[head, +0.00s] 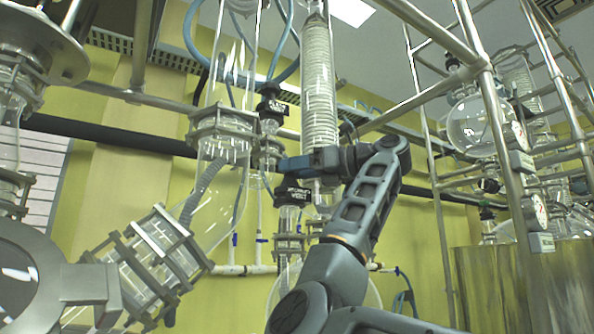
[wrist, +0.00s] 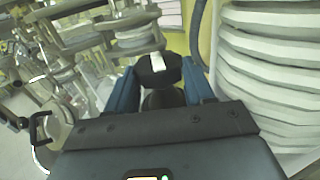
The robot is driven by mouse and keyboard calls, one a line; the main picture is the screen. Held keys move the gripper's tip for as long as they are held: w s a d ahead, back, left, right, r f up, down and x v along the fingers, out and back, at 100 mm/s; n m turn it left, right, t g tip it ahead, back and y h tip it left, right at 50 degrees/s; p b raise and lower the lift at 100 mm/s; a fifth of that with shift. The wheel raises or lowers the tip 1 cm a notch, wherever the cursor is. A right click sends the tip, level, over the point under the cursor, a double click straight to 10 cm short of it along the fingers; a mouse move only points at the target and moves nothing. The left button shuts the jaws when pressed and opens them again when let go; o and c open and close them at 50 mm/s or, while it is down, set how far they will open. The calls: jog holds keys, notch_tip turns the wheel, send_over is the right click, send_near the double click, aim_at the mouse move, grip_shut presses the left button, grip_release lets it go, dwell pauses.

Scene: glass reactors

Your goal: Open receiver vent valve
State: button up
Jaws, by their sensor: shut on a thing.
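My gripper (head: 289,165) reaches in from the right in the head view, its blue fingers level above a black label block (head: 291,196) that appears to read "receiver vent". In the wrist view a black valve knob (wrist: 152,72) with a white mark on top sits between the two blue fingers, and my gripper is shut on it. In the head view the knob is hidden by the fingers. The white mark points roughly along the fingers in the wrist view. A glass neck with a metal clamp flange (head: 290,245) stands below the label.
A coiled glass condenser (head: 318,90) stands upright close behind my gripper; its coils (wrist: 270,75) fill the right of the wrist view. Another black valve (head: 271,105) is just above. A clamped glass column (head: 222,125) is to the left, and metal frame poles (head: 497,130) to the right.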

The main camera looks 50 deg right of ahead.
jog(key=o, duration=1)
jog(key=shift+o, duration=0.2)
jog(key=shift+r+p, duration=0.2)
jog(key=shift+p, duration=0.25)
